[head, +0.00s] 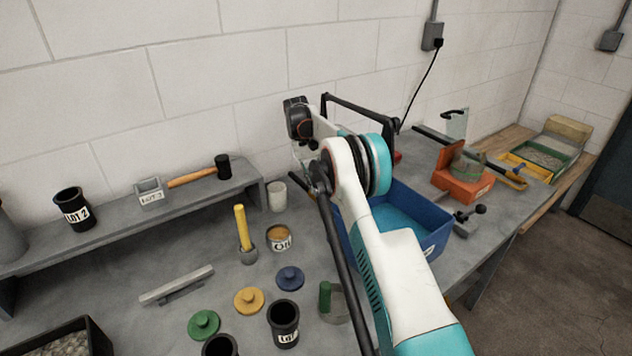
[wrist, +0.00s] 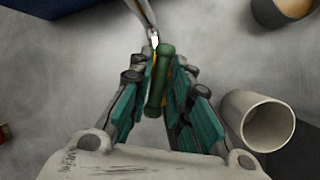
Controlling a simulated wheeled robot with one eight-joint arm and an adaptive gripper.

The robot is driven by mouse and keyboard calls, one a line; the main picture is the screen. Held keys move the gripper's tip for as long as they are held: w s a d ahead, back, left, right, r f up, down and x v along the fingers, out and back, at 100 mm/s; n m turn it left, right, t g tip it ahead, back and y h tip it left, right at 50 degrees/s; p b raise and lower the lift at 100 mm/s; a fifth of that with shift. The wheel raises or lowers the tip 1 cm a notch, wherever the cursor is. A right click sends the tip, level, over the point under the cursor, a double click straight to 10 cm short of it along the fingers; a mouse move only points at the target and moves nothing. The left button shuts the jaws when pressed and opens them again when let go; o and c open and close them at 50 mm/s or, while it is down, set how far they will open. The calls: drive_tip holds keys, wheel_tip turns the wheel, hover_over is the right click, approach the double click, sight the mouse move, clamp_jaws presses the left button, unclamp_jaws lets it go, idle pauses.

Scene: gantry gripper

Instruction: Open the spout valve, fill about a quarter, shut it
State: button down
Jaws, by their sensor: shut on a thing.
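In the wrist view my gripper (wrist: 160,78) is shut on a green handle (wrist: 159,82), with its teal fingers on both sides. A thin metal piece (wrist: 143,15) runs up from the handle's far end. I take this for the spout valve's handle; the spout itself is not clear. A pale cup (wrist: 258,121) stands to the right of the fingers, apart from them. It also shows in the head view (head: 277,197), upright on the bench. Its fill cannot be told. In the head view my arm hides the fingers and handle.
A blue tub (head: 437,238) stands right of my arm. A labelled tin (head: 279,240) and a yellow-handled tool (head: 241,228) stand near the cup. Coloured lids and black pots are at the front. A raised shelf (head: 120,213) with a hammer runs along the wall.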

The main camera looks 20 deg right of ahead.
sight(316, 184)
drive_tip(key=shift+m, duration=0.6)
drive_tip(key=c, duration=1.6)
unclamp_jaws()
drive_tip(key=shift+r, duration=0.1)
wheel_tip(316, 184, up, 10)
